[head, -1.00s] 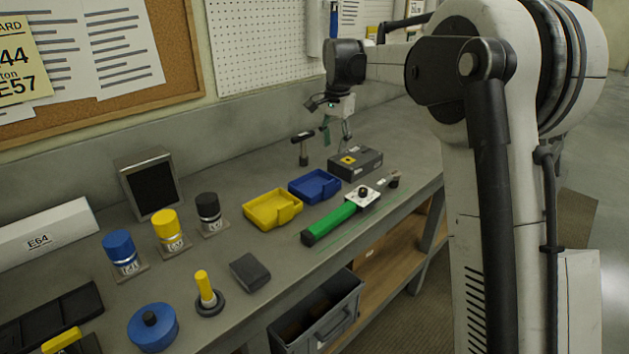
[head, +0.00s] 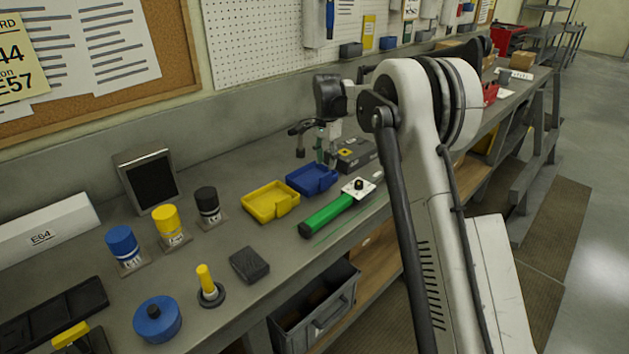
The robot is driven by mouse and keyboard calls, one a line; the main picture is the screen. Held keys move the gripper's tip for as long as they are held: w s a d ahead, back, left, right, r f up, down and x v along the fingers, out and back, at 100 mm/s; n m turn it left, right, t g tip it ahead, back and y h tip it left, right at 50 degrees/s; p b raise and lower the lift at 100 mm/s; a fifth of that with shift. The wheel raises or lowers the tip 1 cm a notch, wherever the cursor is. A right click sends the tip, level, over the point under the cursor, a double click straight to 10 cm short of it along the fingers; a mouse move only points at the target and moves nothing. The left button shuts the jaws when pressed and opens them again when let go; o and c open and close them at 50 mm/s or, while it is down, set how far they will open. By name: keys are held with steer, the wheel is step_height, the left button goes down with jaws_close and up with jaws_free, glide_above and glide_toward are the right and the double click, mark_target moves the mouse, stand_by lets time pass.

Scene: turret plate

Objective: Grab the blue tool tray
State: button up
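The blue tool tray (head: 312,180) is a shallow open tray on the grey workbench, just right of the yellow tray. My gripper (head: 326,158) hangs point down behind the blue tray, near its back right side. Its fingers look apart with nothing between them, though they are small in the view. I cannot tell whether a finger touches the tray.
A yellow tray (head: 270,202) sits close on the left. A dark box (head: 356,153) stands close on the right, and a green-handled tool (head: 326,216) lies in front. A dark upright tool (head: 300,141) stands behind. Bare bench lies left of it.

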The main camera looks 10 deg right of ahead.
mark_target(326, 174)
steer(key=shift+s+f+p, duration=0.15)
steer(key=shift+f+p, duration=0.1)
steer(key=shift+f, duration=1.25)
steer(key=shift+s+f+p, duration=0.15)
steer(key=shift+f+p, duration=0.1)
steer(key=shift+f, duration=1.2)
jaws_close()
